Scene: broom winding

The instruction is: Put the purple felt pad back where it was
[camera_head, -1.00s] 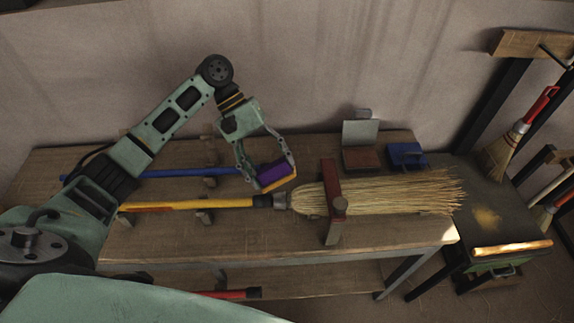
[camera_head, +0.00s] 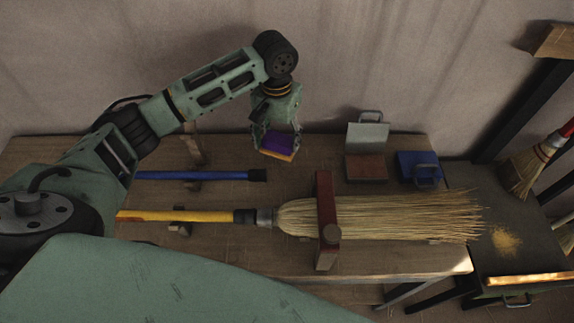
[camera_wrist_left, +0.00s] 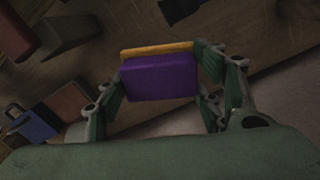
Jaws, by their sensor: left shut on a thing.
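The purple felt pad (camera_head: 279,143) has an orange-yellow layer along one side. In the left wrist view the purple pad (camera_wrist_left: 160,78) sits between the two fingers. My right gripper is not in view.
A broom with straw bristles (camera_head: 400,216) and a yellow handle (camera_head: 185,216) lies along the bench under a red clamp bar (camera_head: 325,200). A blue handle (camera_head: 200,175) lies behind it. A dark side table (camera_head: 480,215) stands at right.

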